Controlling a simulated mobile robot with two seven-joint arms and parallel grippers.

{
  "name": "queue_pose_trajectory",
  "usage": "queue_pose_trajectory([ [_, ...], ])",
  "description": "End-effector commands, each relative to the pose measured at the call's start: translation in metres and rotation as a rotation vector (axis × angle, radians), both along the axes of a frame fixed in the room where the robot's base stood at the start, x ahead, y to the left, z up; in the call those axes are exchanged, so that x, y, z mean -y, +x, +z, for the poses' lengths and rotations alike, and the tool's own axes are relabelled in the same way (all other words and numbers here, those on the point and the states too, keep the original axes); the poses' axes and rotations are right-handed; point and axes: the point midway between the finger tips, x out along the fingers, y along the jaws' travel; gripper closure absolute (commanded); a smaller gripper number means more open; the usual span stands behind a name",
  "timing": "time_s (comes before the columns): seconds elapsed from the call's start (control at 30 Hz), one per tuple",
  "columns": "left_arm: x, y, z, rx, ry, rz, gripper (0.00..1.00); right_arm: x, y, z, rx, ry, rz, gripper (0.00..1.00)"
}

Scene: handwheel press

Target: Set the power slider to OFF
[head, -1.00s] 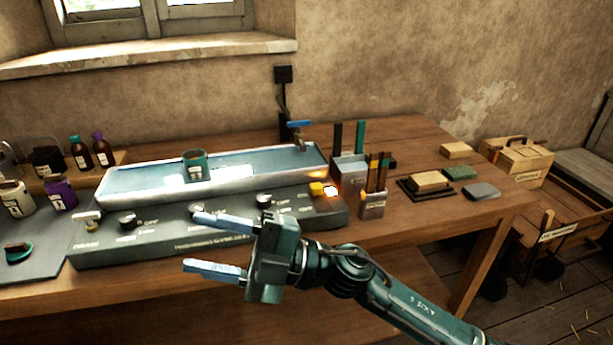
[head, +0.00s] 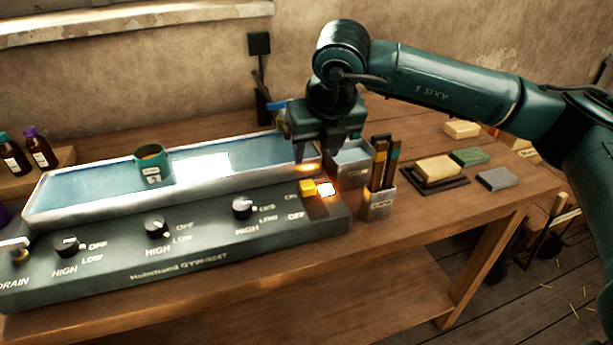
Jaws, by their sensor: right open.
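The power slider's yellow knob (head: 308,187) is at the right end of the dark green control panel (head: 190,262). It sits at the upper end of its short travel, nearest the ON label, with the OFF label (head: 295,216) lower down. A bright lamp (head: 326,188) glows right beside the knob. My right gripper (head: 317,160) is open and points down, above and behind the knob, apart from it. The arm hides part of the basin's right end and the tap. My left gripper is out of view.
Three black knobs, including one (head: 243,208) nearest the slider, line the panel. A long metal basin (head: 100,192) with a cup (head: 152,163) stands behind.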

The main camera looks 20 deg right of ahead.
Motion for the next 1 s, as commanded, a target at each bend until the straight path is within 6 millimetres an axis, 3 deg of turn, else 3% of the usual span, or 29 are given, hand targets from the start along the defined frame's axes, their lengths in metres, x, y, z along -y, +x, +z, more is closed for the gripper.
queue_pose_trajectory([
  [0.3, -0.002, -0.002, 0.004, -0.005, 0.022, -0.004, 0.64, -0.002, 0.025, -0.062, -0.006, 0.001, 0.004, 0.51],
  [0.5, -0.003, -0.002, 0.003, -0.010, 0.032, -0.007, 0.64, -0.002, 0.037, -0.090, -0.004, 0.003, 0.003, 0.51],
  [0.7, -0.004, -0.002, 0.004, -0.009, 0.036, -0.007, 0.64, -0.002, 0.042, -0.102, -0.002, 0.002, 0.004, 0.51],
  [1.0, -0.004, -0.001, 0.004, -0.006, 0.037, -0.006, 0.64, -0.002, 0.042, -0.104, -0.002, 0.003, 0.005, 0.53],
])
